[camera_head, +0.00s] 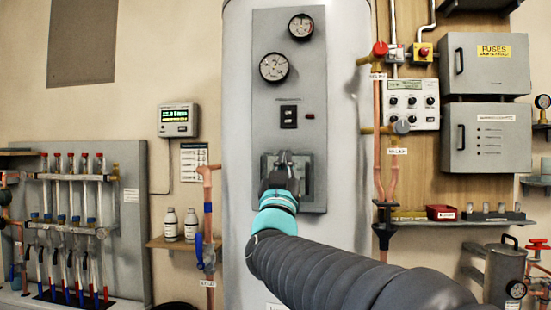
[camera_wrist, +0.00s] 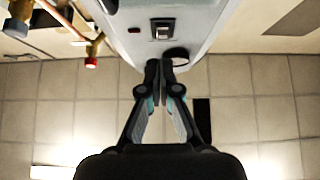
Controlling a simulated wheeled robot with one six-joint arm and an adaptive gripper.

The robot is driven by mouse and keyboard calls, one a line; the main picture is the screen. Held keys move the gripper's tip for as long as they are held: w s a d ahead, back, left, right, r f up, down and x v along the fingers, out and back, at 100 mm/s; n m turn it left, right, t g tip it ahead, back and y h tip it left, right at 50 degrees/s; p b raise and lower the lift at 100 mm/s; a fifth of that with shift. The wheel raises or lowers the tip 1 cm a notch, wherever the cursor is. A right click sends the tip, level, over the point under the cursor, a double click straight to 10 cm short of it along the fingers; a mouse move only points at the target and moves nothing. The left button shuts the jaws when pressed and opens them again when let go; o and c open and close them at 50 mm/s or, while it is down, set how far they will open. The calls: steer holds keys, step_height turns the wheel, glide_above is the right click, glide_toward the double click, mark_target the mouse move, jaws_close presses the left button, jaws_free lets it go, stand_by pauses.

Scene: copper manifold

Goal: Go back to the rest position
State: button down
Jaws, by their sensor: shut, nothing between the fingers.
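My gripper (camera_head: 286,160) is in front of the lower part of the grey panel (camera_head: 260,110) on the large pale tank (camera_head: 238,100). Its fingers are together and empty. It covers most of a dark square fitting (camera_head: 308,182) on that panel, so its details are hidden and I cannot tell contact. In the wrist view my gripper (camera_wrist: 159,72) has its closed fingertips below a rocker switch (camera_wrist: 162,30) and beside a dark round part (camera_wrist: 177,55).
Two round gauges (camera_head: 274,67) and a black switch (camera_head: 289,116) sit higher on the panel. Copper pipes with valves (camera_head: 378,140) and control boxes (camera_head: 486,137) are on the right. A shelf with white bottles (camera_head: 190,224) and a manifold rack (camera_head: 75,178) are on the left.

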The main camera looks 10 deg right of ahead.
stand_by(0.3)
steer(key=w+a+f+n+g+y, duration=0.2)
steer(key=a+f+y, duration=0.1)
steer(key=f+y, duration=0.3)
steer(key=w+a+f+n+g+y, duration=0.2)
steer(key=w+a+f+g+y, duration=0.15)
steer(key=f, duration=0.45)
steer(key=s+a+f+n+g+y+p, duration=0.1)
steer(key=s+f+g, duration=0.15)
steer(key=f, duration=0.35)
steer(key=s+a+f+g+y, duration=0.1)
steer(key=s+f+g, duration=0.1)
steer(key=s+f, duration=0.25)
steer(key=s+d+f+g+h+p, duration=0.1)
steer(key=s+d+f+g+p, duration=0.1)
steer(key=s+f+g, duration=0.45)
steer(key=s+d+f+g+h+p, duration=0.1)
steer(key=s+d+f+p, duration=0.2)
steer(key=s, duration=0.6)
steer(key=s+d+m+g+h+p, duration=0.1)
steer(key=s+d+p, duration=0.2)
steer(key=s, duration=0.9)
steer(key=shift+s+d, duration=0.25)
steer(key=shift+d, duration=0.7)
